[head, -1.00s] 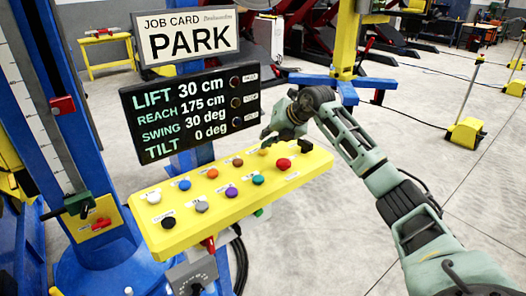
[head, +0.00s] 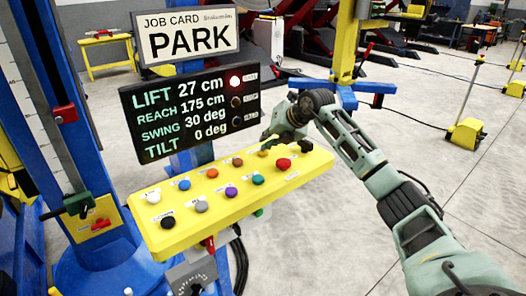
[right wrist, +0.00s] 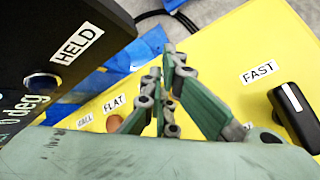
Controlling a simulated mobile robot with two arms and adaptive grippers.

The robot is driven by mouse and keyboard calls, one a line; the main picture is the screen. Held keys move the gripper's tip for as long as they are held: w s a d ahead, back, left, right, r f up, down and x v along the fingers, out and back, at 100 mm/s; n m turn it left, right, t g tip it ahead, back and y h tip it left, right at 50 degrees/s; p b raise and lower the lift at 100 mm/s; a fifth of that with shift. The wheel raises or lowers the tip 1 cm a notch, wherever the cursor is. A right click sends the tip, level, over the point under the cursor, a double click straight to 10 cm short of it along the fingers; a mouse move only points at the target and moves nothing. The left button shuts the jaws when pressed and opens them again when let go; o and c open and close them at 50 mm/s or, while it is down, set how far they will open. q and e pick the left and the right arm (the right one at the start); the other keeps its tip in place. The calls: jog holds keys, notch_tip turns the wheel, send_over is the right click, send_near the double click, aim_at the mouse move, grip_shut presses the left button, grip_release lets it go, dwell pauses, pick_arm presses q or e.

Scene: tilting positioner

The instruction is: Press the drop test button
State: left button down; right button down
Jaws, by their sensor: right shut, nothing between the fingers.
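A sloping yellow button panel (head: 200,231) carries two rows of coloured buttons. They include white, blue, orange, brown, black, grey, purple, teal and a red button (head: 283,164). Their labels are too small to read in the head view, so I cannot tell which is the drop test button. My right gripper (head: 267,145) is shut and empty, its fingers low over the panel's far edge, left of a black knob and hiding the button beneath. In the right wrist view the closed fingers stand between an orange-brown button (right wrist: 114,123) labelled FLAT and a black knob (right wrist: 296,112) labelled FAST. Contact is hidden.
A black display (head: 160,140) behind the panel reads lift 27 cm, reach 175 cm, swing 30 deg, tilt 0 deg. A job card (head: 186,38) above reads PARK. A blue column stands left.

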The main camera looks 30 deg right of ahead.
jog(key=shift+r+p, duration=0.7)
jog(key=shift+r, duration=0.15)
notch_tip(320, 180, up, 5)
jog(key=p, duration=0.4)
jog(key=shift+r, duration=0.1)
dwell(0.3)
dwell(0.6)
